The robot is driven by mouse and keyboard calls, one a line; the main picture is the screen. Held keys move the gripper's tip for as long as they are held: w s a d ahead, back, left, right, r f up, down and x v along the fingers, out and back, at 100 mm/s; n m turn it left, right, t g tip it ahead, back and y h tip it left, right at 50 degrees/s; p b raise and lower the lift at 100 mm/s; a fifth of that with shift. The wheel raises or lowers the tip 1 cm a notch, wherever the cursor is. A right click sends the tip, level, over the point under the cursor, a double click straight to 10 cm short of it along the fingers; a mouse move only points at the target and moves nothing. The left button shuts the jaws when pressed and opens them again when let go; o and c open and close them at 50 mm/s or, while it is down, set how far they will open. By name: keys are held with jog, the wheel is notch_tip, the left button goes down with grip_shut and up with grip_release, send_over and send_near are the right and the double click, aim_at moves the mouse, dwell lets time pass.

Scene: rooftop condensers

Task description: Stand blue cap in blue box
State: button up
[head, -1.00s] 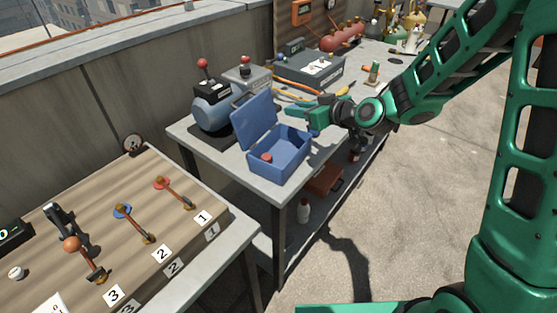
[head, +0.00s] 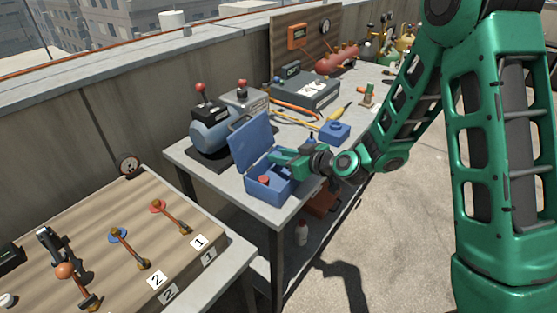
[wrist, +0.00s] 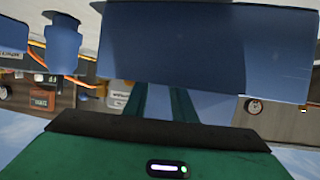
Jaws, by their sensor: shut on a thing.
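The blue box (head: 268,193) stands on the workbench corner with its lid (head: 252,140) tilted open; a red-topped piece (head: 263,181) is inside. My gripper (head: 275,160) lies roughly level over the box, pointing toward the lid. It is shut on what I take to be the blue cap, but the fingers and lid hide its outline. In the wrist view the picture is upside down, the fingers (wrist: 165,102) reach toward a large blue panel, probably the lid (wrist: 240,50). A blue flanged piece (wrist: 62,45) shows to their left, apart from the fingers.
A blue block (head: 335,132) sits on the bench behind my gripper. A compressor (head: 212,128) stands close behind the lid. Cables and a grey case (head: 305,92) lie farther back. A wooden lever panel (head: 90,235) is at lower left.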

jog(key=shift+f, duration=0.6)
jog(key=shift+s+f, duration=0.1)
jog(key=shift+f, duration=0.55)
